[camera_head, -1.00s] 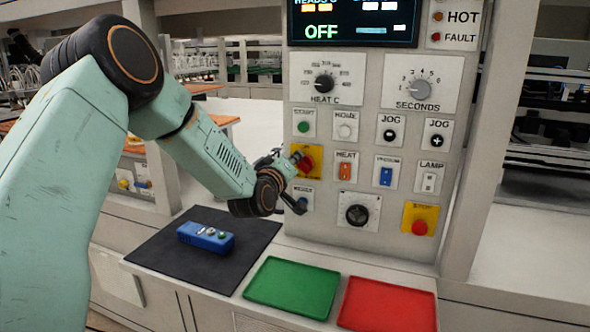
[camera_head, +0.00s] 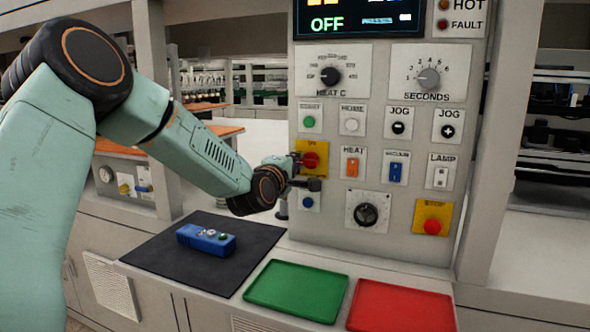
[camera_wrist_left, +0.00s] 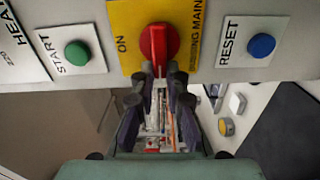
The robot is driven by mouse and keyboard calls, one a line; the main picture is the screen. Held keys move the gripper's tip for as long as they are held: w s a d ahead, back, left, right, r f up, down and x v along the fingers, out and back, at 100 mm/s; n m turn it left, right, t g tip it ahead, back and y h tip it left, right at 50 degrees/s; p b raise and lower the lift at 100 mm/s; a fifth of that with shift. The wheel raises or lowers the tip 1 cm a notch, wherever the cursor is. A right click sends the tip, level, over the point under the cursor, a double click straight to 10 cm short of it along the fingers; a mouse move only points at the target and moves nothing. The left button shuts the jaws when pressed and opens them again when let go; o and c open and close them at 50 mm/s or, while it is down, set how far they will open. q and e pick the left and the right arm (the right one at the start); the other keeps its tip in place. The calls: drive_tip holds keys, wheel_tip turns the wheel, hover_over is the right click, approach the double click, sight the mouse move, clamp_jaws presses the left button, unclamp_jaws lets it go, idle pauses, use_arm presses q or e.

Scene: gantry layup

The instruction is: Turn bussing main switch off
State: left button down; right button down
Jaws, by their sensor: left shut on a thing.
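The bussing main switch (camera_head: 312,160) is a red rotary handle on a yellow plate at the panel's left side. In the left wrist view the red handle (camera_wrist_left: 158,45) stands along the picture's vertical, crosswise to the line from "ON" at left to "BUSSING MAIN" at right. My left gripper (camera_head: 306,168) is at the switch from the left. In the wrist view its dark fingers (camera_wrist_left: 160,78) are shut on the near end of the red handle. The fingertips' exact contact is partly hidden. My right gripper is not in view.
The green start button (camera_head: 309,121) and blue reset button (camera_head: 308,202) sit close above and below the switch. The display (camera_head: 358,18) reads "OFF". A yellow-plated red stop button (camera_head: 432,227) is lower right. A blue device (camera_head: 206,239) lies on the black mat (camera_head: 175,262) below.

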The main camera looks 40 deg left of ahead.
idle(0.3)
use_arm(q)
drive_tip(key=c, duration=1.4)
unclamp_jaws()
drive_tip(key=shift+w, duration=0.1)
drive_tip(key=shift+o, duration=0.2)
drive_tip(key=shift+n, duration=0.3)
drive_tip(key=v, duration=1.2)
drive_tip(key=shift+d, duration=0.1)
